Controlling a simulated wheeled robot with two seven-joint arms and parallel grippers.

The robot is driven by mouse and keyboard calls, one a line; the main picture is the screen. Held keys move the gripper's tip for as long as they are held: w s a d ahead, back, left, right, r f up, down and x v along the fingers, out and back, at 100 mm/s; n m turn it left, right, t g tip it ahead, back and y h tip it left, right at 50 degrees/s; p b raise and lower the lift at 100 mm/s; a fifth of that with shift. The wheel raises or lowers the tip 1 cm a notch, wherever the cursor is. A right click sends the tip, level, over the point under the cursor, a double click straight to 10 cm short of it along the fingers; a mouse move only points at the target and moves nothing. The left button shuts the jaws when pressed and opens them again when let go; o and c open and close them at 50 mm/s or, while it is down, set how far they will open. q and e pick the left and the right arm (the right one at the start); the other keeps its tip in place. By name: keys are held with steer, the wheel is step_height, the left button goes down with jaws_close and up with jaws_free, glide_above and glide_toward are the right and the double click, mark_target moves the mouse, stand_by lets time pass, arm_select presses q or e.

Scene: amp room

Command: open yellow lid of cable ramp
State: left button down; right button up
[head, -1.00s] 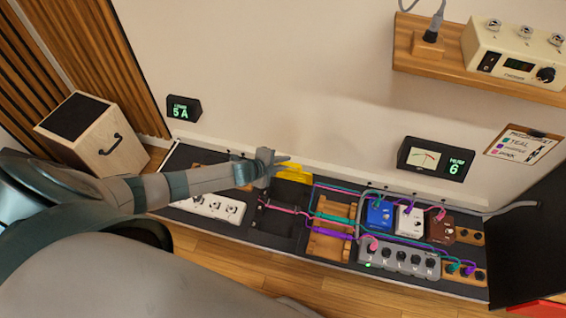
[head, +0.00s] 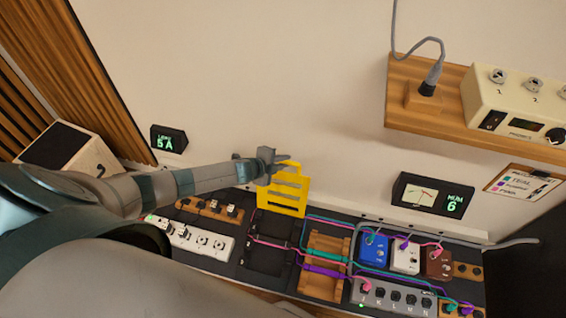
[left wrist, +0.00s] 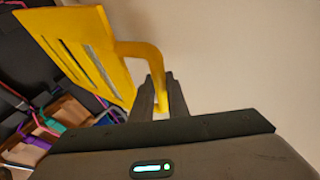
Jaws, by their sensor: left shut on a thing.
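The yellow lid (head: 283,197) of the cable ramp stands upright in the head view, at the back edge of the pedalboard against the wall. It has several slots and a handle loop at its top. The dark ramp base (head: 267,245) lies uncovered in front of it, with a pink cable across it. My left gripper (head: 279,159) is shut on the lid's handle. In the left wrist view the fingers (left wrist: 161,97) close on the yellow handle (left wrist: 150,55), with the slotted lid (left wrist: 80,45) to the left. My right gripper is not in view.
A wooden cable ramp (head: 325,266) and several pedals, such as the blue one (head: 375,250), stand to the right. A white power strip (head: 190,239) lies at the left. A wooden shelf (head: 420,120) juts out at upper right.

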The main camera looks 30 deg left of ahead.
arm_select(q)
steer(key=shift+w+f, duration=0.1)
steer(key=shift+f, duration=0.1)
steer(key=c, duration=1.7)
jaws_free()
steer(key=shift+c, duration=0.2)
steer(key=shift+r, duration=0.1)
steer(key=p+v, duration=0.1)
steer(key=v, duration=1.6)
